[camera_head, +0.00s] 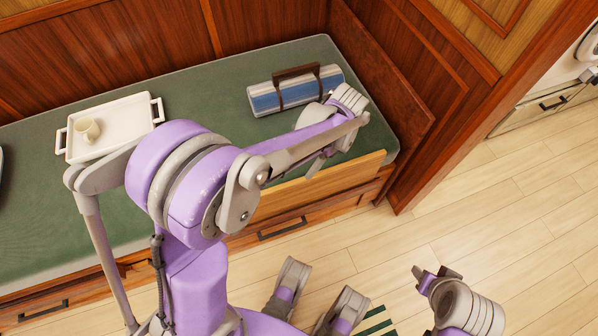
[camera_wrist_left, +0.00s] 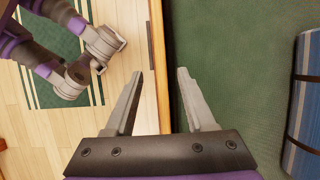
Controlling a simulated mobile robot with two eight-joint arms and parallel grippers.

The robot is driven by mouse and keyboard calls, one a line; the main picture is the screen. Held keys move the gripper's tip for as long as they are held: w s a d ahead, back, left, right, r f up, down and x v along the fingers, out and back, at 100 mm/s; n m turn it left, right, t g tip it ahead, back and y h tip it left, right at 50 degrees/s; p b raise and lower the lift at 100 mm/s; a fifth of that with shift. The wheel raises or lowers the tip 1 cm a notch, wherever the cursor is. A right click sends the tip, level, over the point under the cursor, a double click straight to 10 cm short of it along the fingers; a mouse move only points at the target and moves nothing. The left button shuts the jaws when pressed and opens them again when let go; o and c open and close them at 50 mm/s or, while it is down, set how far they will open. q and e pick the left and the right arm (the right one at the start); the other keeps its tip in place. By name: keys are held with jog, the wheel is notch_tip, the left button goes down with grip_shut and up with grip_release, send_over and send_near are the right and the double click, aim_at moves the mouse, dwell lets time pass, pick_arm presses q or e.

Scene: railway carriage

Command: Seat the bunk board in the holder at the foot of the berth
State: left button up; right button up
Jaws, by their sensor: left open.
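The bunk board (camera_head: 322,186) is a long pale wooden plank standing on edge along the front of the green berth. In the left wrist view the board (camera_wrist_left: 157,60) runs as a narrow upright strip. My left gripper (camera_head: 328,158) is open above the board near the berth's right end. In the wrist view the board's strip lies between the two spread fingertips (camera_wrist_left: 160,72), and I see no grip on it. The holder is not clear in either view. My right gripper (camera_head: 436,273) is low over the floor at the lower right, away from the board; its jaw state is unclear.
A blue-and-grey striped roll (camera_head: 265,98) with dark straps lies on the berth (camera_head: 215,90) behind my left gripper. A white tray (camera_head: 108,112) with a beige cup (camera_head: 88,130) is at the left. A wooden end panel (camera_head: 385,70) closes the right end. Floor (camera_head: 520,190) is clear.

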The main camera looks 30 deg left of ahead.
pick_arm(q)
jog(key=s+r+n+t+h, duration=0.1)
jog(key=s+n+t, duration=0.1)
jog(key=s, duration=0.2)
jog(key=s+r+n+t+h, duration=0.1)
jog(key=s+r+n+t, duration=0.1)
jog(key=s, duration=0.3)
jog(key=s+d+r+n+t, duration=0.1)
jog(key=s+n+t, duration=0.3)
jog(key=s, duration=0.1)
jog(key=shift+r+h, duration=0.3)
jog(key=shift+h, duration=0.1)
